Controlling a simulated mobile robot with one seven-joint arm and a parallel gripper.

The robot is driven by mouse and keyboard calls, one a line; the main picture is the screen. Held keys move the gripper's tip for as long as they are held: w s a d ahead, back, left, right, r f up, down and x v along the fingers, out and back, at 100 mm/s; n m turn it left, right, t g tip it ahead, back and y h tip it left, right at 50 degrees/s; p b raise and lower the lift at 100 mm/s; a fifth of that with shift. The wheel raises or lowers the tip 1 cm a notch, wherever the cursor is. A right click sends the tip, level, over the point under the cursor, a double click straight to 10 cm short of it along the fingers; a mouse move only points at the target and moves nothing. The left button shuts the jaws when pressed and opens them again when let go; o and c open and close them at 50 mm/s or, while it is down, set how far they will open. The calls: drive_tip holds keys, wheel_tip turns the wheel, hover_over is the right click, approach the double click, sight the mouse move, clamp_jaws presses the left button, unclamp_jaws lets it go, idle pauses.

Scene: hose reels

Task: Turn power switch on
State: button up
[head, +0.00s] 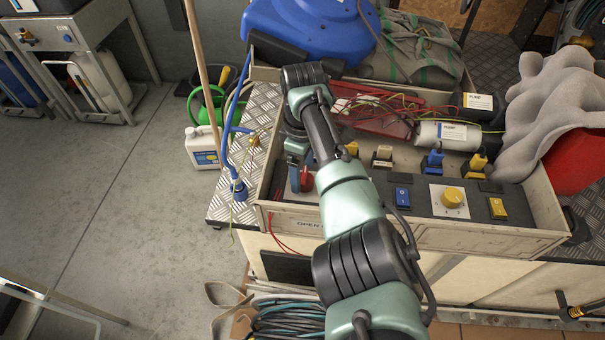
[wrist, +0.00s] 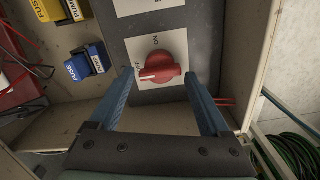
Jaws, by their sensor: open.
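The power switch looks to be the red rotary knob (wrist: 160,67) on a white plate in the wrist view. Small lettering sits above it and to its left; its pale pointer mark faces left, toward what looks like OFF. In the head view the knob (head: 307,181) shows just right of my gripper's fingers, at the left end of the dark panel. My gripper (wrist: 158,75) is open, with one blue finger on each side of the knob. I cannot tell whether they touch it. In the head view my gripper (head: 296,172) is partly hidden by my arm.
A blue rocker switch (head: 402,197), a yellow dial (head: 453,197) and a yellow switch (head: 497,208) lie along the panel to the right. Blue and yellow fuse plugs (wrist: 89,59) stand beside the knob. The box wall (wrist: 236,60) rises close to the right finger. Loose red wires lie nearby.

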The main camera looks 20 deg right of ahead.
drive_tip(key=shift+f, duration=0.75)
drive_tip(key=c, duration=1.1)
